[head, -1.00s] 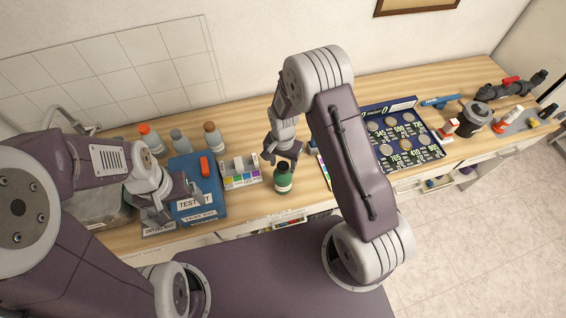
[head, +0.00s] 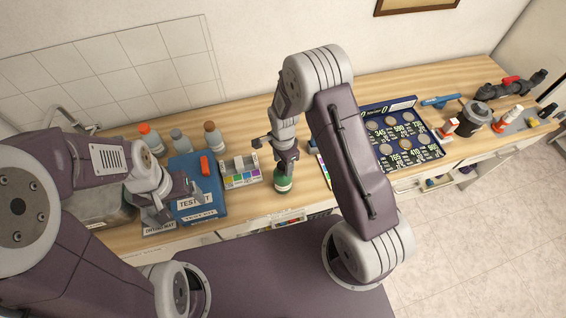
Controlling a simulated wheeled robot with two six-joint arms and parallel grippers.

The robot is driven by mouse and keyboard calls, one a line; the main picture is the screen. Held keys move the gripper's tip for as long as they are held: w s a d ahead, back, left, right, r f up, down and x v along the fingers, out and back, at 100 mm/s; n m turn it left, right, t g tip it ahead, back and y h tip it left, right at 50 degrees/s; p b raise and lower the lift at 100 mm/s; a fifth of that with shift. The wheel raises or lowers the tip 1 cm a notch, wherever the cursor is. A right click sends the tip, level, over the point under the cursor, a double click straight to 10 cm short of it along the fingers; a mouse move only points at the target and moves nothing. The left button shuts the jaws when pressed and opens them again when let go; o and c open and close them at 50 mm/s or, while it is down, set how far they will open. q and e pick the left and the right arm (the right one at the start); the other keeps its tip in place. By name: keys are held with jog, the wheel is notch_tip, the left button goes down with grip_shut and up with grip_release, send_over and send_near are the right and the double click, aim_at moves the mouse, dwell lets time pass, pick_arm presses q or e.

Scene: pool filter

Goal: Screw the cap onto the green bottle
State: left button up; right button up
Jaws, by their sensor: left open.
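The green bottle (head: 283,182) stands upright near the front edge of the counter, beside the color-chart box. My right gripper (head: 273,151) is just above it, with its fingers spread to the left of and over the bottle's top. Its near finger covers the bottle's mouth, so I cannot tell whether a cap sits there. My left gripper (head: 170,204) is open over the front-left counter, by the blue test kit case (head: 206,178). No separate cap can be made out.
Several bottles, one with an orange cap (head: 147,131), stand behind the blue case. The color-chart box (head: 241,172) is left of the green bottle. A blue price-marked tray (head: 402,140) lies to the right, beyond my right arm.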

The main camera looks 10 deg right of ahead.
aim_at(283, 165)
notch_tip(283, 165, up, 6)
jog(key=p, duration=0.5)
jog(key=shift+r, duration=0.15)
jog(key=shift+r+b, duration=0.1)
jog(key=shift+b, duration=0.25)
notch_tip(283, 165, up, 9)
jog(key=b, duration=0.2)
jog(key=shift+b, duration=0.35)
jog(key=shift+f, duration=0.25)
